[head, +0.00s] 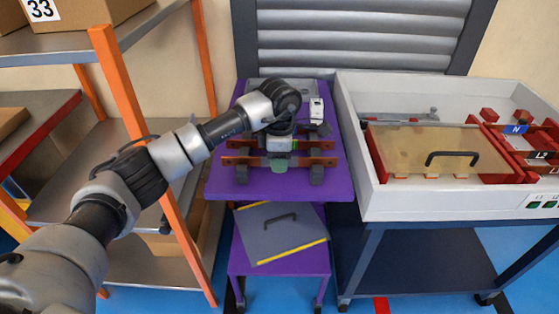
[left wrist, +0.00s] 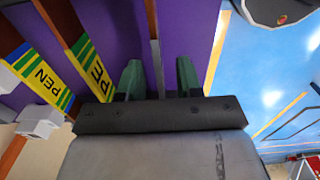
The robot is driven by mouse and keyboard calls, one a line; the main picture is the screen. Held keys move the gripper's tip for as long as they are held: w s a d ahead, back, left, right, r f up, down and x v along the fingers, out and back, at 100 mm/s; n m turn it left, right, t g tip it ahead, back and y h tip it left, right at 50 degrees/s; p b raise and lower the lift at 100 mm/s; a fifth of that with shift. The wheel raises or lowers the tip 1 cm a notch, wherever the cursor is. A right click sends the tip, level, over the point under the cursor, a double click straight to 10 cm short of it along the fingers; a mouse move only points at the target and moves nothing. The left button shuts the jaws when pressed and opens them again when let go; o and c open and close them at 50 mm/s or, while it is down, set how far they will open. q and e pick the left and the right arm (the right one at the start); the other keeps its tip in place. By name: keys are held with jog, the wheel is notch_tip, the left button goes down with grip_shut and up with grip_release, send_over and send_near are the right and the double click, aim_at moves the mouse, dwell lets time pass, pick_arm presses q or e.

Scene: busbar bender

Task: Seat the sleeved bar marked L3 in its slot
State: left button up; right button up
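My left gripper (head: 279,166) is over the purple table (head: 222,188), low among dark copper-coloured bars (head: 241,160) held on grey supports. In the left wrist view its two green fingers (left wrist: 158,80) stand apart, with a thin bar edge (left wrist: 154,50) showing in the gap. I cannot tell whether they touch it. I cannot make out an L3 mark on any bar. The white enclosure (head: 440,202) at right has red slotted holders (head: 495,150), a blue N label (head: 516,128) and darker labels too small to read surely. My right gripper is not in view.
A tan cover with a black handle (head: 415,145) lies inside the enclosure. A grey panel with a handle (head: 277,235) lies on a lower purple stand. An orange-post shelf (head: 130,100) stands at left, close to my left arm.

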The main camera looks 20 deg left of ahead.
pick_arm(q)
jog(key=shift+c, duration=0.4)
grip_shut()
jog(key=shift+r, duration=0.15)
